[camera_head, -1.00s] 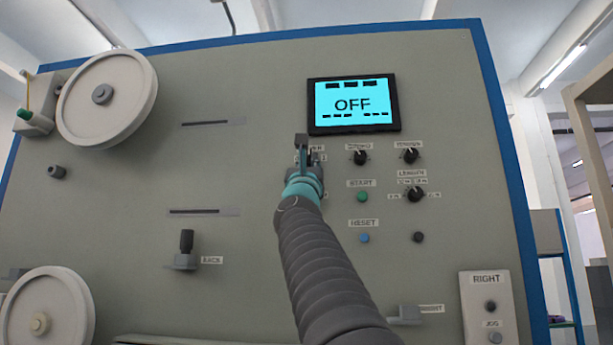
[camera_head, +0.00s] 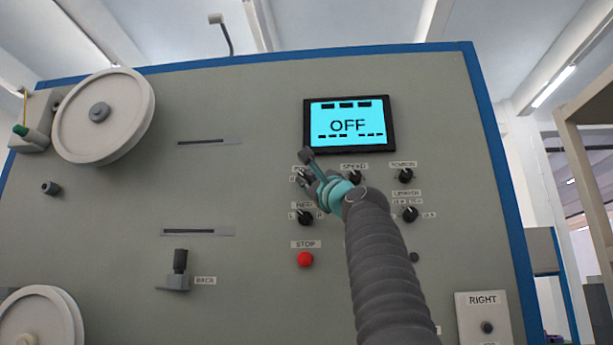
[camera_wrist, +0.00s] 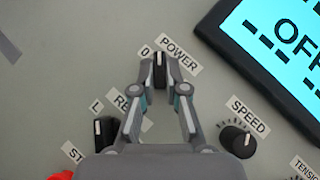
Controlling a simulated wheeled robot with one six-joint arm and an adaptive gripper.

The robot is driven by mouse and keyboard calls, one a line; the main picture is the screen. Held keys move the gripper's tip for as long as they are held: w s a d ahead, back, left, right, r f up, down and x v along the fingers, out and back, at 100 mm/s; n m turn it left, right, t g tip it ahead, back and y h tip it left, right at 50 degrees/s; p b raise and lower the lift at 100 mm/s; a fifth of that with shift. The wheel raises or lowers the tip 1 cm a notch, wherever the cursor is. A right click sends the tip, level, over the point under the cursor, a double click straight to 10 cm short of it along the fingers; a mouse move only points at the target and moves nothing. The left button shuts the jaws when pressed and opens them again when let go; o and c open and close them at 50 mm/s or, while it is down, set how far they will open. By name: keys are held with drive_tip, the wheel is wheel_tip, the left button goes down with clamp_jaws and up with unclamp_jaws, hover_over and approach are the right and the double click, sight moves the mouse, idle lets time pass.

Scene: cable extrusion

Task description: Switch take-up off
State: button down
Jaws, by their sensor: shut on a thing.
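The POWER knob (camera_wrist: 160,62) is a small black knob with a pale pointer mark, between the fingertips in the wrist view. Its "0" label lies to its upper left. My gripper (camera_wrist: 160,74) is shut on this knob, one finger on each side. In the head view my gripper (camera_head: 305,171) reaches the knob from the lower right and partly hides it. The screen (camera_head: 349,124) above reads OFF in large letters on cyan; part of it shows in the wrist view.
The SPEED knob (camera_head: 355,176) is close on the right, and a left/right knob (camera_head: 305,217) is just below. The red STOP button (camera_head: 305,259) is under that. A white reel (camera_head: 104,116) is far left. My arm hides part of the panel's lower middle.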

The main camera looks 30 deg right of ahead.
drive_tip(key=shift+n+y, duration=0.3)
drive_tip(key=shift+y, duration=0.1)
drive_tip(key=c, duration=1.2)
unclamp_jaws()
drive_tip(key=shift+s, duration=0.1)
drive_tip(key=shift+s+f, duration=0.3)
drive_tip(key=shift+s, duration=0.35)
drive_tip(key=v, duration=1)
drive_tip(key=shift+s, duration=0.15)
